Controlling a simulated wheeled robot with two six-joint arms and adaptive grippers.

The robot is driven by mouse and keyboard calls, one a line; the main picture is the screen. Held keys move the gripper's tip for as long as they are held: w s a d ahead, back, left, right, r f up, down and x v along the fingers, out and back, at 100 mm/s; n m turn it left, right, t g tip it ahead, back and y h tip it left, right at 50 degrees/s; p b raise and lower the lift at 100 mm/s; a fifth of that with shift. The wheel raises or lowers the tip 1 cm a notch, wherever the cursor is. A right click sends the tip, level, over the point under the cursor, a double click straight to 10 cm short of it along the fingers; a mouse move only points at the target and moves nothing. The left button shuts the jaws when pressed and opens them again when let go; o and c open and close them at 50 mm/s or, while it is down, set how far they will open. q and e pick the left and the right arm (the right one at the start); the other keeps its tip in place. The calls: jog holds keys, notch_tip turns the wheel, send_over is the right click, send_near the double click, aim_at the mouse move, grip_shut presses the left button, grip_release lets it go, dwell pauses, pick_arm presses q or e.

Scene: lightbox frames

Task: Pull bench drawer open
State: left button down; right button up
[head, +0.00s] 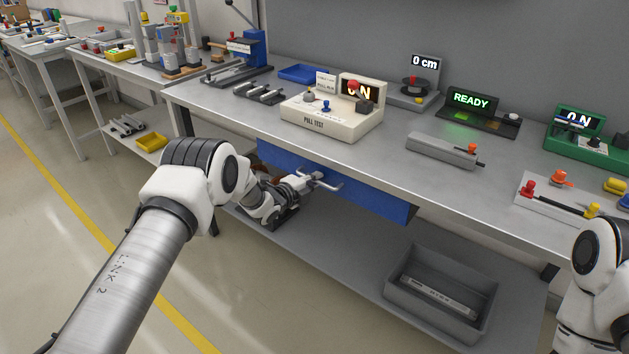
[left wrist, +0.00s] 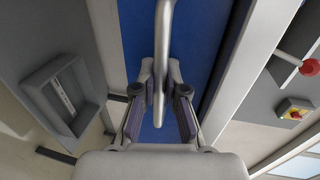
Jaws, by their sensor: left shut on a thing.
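The bench drawer has a blue front (head: 375,197) under the grey bench top, and the same blue front fills the middle of the left wrist view (left wrist: 205,35). Its handle is a light metal bar (head: 326,182), which runs down the middle of the left wrist view (left wrist: 164,40). My left gripper (head: 308,184) is at the handle, and its two fingers (left wrist: 160,85) are shut on the bar, one on each side. How far the drawer is out is hard to tell. My right arm shows at the right edge of the head view, but its gripper is out of frame.
A lower shelf (head: 330,265) runs below the drawer and holds a grey bin (head: 398,283). The bench top (head: 395,165) above carries a cream pull test box (head: 315,122) and other test devices. The floor in front is clear.

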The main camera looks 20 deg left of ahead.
pick_arm(q)
jog(key=shift+s, duration=0.1)
jog(key=f+p+v, duration=0.1)
jog(key=p+v, duration=0.3)
jog(key=v, duration=0.4)
jog(key=f+p+v, duration=0.2)
jog(key=p+v, duration=0.2)
jog(key=v, duration=0.5)
jog(key=shift+s+f, duration=0.35)
jog(key=shift+s, duration=0.3)
jog(key=shift+a, duration=0.1)
jog(key=c, duration=1.2)
grip_release()
